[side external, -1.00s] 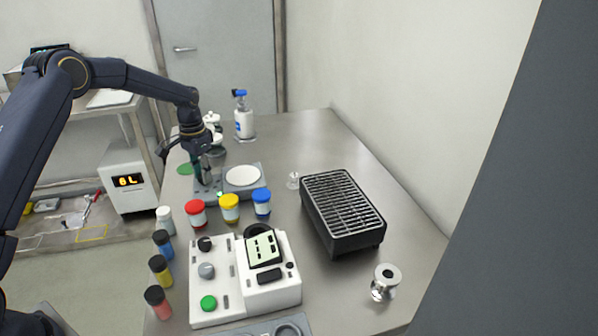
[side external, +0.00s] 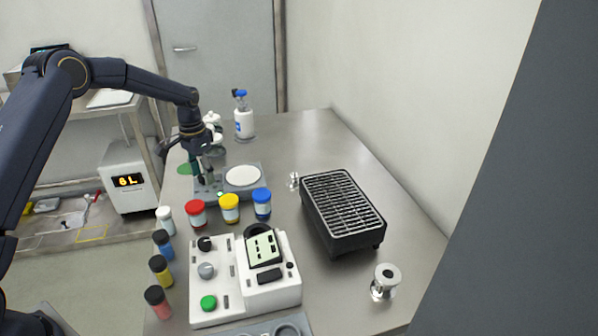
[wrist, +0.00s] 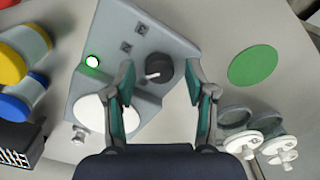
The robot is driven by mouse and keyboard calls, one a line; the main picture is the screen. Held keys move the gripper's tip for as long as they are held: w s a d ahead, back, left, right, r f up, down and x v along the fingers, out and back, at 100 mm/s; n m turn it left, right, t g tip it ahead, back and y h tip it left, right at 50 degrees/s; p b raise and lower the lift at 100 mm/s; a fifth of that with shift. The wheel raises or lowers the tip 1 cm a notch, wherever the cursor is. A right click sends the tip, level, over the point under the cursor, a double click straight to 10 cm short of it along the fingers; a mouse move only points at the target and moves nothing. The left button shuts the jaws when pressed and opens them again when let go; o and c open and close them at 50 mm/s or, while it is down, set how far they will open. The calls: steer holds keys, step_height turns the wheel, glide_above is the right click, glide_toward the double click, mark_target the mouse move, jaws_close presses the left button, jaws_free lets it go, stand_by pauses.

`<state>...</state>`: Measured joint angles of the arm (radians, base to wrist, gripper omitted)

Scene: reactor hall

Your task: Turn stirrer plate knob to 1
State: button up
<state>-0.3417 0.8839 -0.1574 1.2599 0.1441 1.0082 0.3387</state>
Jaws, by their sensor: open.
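The stirrer plate (side external: 256,192) is a grey unit with a round white top (side external: 243,176), standing behind the coloured jars. The dark round knob (wrist: 159,68) has a light pointer mark. My gripper (wrist: 168,82) is open, one finger on each side of the knob, with gaps visible. In the side view my gripper (side external: 203,178) is over the left end of the plate, and the knob is hard to make out there.
Red (side external: 197,214), yellow (side external: 229,208) and blue (side external: 261,203) jars stand just in front of the plate. A white control box (side external: 243,285) and a black grilled box (side external: 343,215) are nearer. A green disc (wrist: 253,65) and white-handled items (wrist: 262,137) lie to the right in the wrist view.

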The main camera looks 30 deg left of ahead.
step_height(320, 180, up, 12)
stand_by(0.5)
steer(key=s+d+r+m+t, duration=0.1)
steer(key=s+d+r, duration=0.15)
steer(key=r, duration=0.45)
steer(key=s+d+r+t, duration=0.1)
steer(key=d+r, duration=0.2)
steer(key=r, duration=0.3)
steer(key=s+d+r+t+y, duration=0.1)
steer(key=s+d+r, duration=0.15)
steer(key=s, duration=0.25)
steer(key=s+d+r+t, duration=0.1)
steer(key=s+d+r, duration=0.1)
steer(key=s+r, duration=0.3)
steer(key=s+d+f+t, duration=0.1)
steer(key=s+f, duration=0.1)
steer(key=s, duration=0.4)
steer(key=s+d+f+t, duration=0.1)
steer(key=s+d+f, duration=0.1)
steer(key=s, duration=0.5)
steer(key=s+f+n+h, duration=0.1)
steer(key=s+f+n, duration=0.2)
steer(key=s+f, duration=0.2)
step_height(320, 180, down, 3)
steer(key=shift+d+r, duration=0.1)
steer(key=shift+d, duration=0.05)
